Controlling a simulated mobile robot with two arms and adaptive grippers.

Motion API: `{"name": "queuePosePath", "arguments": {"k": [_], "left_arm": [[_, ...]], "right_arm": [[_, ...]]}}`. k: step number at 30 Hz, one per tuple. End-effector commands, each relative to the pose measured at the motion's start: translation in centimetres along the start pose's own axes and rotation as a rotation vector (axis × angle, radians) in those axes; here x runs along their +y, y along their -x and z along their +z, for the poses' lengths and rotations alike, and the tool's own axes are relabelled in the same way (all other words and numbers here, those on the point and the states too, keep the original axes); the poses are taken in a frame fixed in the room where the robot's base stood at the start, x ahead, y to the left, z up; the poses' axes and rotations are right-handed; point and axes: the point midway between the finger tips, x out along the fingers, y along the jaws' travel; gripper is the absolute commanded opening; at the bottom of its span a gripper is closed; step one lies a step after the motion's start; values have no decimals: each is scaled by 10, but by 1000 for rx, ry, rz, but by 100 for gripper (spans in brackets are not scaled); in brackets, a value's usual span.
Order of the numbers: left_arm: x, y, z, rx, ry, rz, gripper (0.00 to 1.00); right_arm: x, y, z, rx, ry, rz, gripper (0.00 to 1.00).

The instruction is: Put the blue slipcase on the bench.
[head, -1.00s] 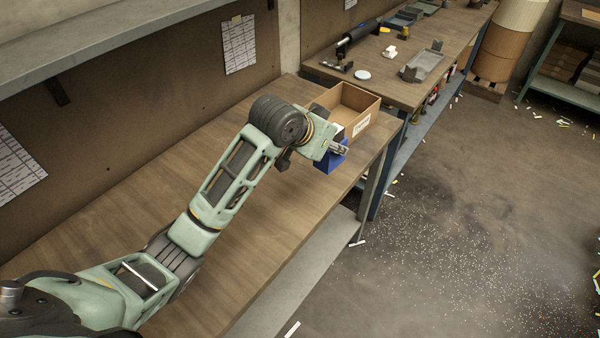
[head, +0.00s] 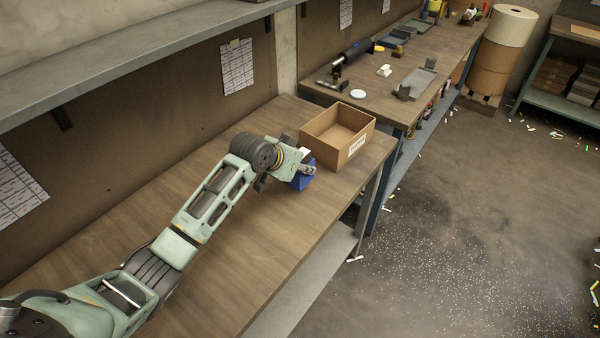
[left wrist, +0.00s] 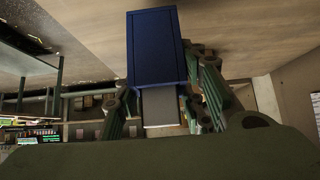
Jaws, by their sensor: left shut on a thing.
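The blue slipcase (head: 302,182) is at the far end of the wooden bench (head: 235,260), just left of the cardboard box. My left gripper (head: 308,170) is shut on it and partly covers it from above. In the left wrist view the slipcase (left wrist: 155,50) is held between the fingers (left wrist: 162,100), with a pale part showing at its near end. The slipcase is low over the bench top; I cannot tell whether it touches. My right gripper is not in view.
An open, empty-looking cardboard box (head: 357,150) stands on the bench's far end, close to the slipcase. Much of the bench front is clear. A shelf (head: 120,62) runs above the bench. A second bench (head: 385,95) with tools and trays stands beyond.

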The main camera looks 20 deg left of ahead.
Motion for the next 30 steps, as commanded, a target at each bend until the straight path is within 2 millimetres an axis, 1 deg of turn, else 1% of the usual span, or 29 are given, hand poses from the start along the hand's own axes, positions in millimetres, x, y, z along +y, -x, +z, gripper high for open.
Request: {"name": "queuePosePath", "arguments": {"k": [2,6,10,22,23,28,29,30], "left_arm": [[-2,-2,3,0,0,0,11],[-1,-16,18,-3,2,1,11],[-2,-26,27,0,2,0,11],[-2,-31,32,2,0,0,11],[-2,-31,32,1,0,0,38],[-2,-31,32,1,0,0,53],[-2,-31,32,1,0,0,56],[-2,-31,32,1,0,0,56]], "right_arm": [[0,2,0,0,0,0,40],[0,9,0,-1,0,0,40],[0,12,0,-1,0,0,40],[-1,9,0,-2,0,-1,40],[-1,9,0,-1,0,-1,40],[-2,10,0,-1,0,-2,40],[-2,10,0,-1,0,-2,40],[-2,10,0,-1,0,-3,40]]}}
